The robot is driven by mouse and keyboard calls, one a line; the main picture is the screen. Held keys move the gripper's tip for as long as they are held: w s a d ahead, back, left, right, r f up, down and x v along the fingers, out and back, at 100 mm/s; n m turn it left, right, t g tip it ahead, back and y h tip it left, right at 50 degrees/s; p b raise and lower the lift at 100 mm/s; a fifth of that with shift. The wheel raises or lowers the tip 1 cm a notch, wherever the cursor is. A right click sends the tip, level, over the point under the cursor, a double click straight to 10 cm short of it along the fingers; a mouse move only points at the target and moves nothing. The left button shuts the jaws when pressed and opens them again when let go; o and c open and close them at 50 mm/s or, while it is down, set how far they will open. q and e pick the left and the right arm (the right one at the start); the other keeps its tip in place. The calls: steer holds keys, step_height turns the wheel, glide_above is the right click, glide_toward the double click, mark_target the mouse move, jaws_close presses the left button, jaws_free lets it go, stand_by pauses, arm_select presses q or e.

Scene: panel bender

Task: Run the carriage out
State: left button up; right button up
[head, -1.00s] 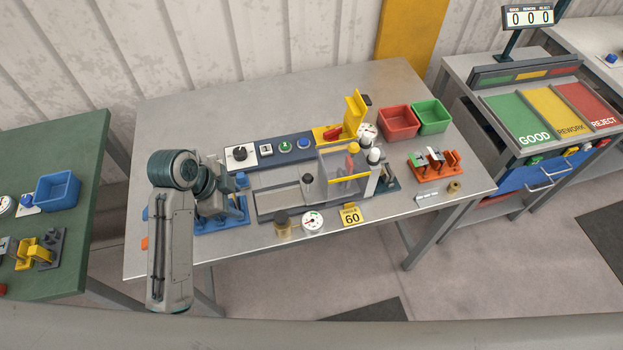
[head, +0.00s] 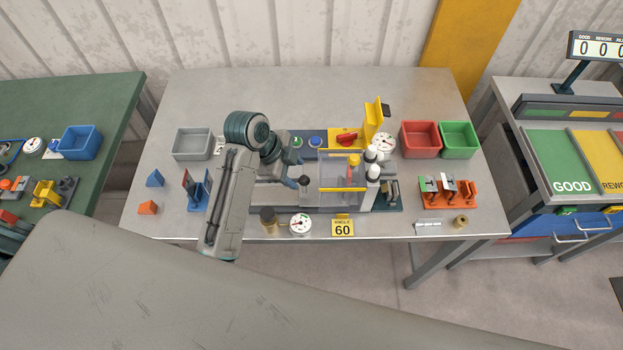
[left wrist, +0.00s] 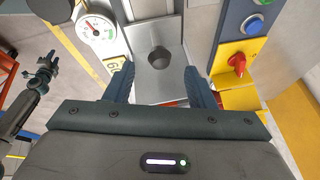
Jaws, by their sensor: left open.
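The carriage is a grey plate with a dark round knob (left wrist: 159,57) on it. In the left wrist view the knob stands just beyond my open fingers, roughly midway between their lines. In the head view the knob (head: 304,180) shows beside the clear guard (head: 340,180) of the bender. My left gripper (left wrist: 160,86) is open and empty; in the head view its fingers (head: 292,183) point right, close to the knob, and my arm hides part of the bed. A dark jointed arm with a small gripper (left wrist: 44,72), seemingly my right, shows at the left of the wrist view.
A gauge (head: 301,223) and a yellow angle sign (head: 343,228) stand along the bender's front. A red selector (left wrist: 237,64) and blue button (left wrist: 255,24) sit behind it. Red (head: 420,139) and green (head: 459,139) bins stand right. A blue rack (head: 196,190) stands left.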

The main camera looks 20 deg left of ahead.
mark_target(306, 184)
arm_select(q)
steer(key=p+x, duration=0.1)
steer(key=x, duration=0.2)
steer(key=shift+s+f, duration=0.1)
steer(key=shift+s, duration=0.05)
steer(key=p+x, duration=0.1)
steer(key=x, duration=0.3)
steer(key=shift+d, duration=0.1)
steer(key=shift+f, duration=0.4)
arm_select(e)
steer(key=r, duration=0.2)
steer(key=shift+s+d+r, duration=0.15)
steer(key=shift+d+r, duration=0.1)
steer(key=shift+r, duration=0.05)
arm_select(q)
steer(key=shift+c, duration=0.2)
arm_select(e)
steer(key=shift+a, duration=0.1)
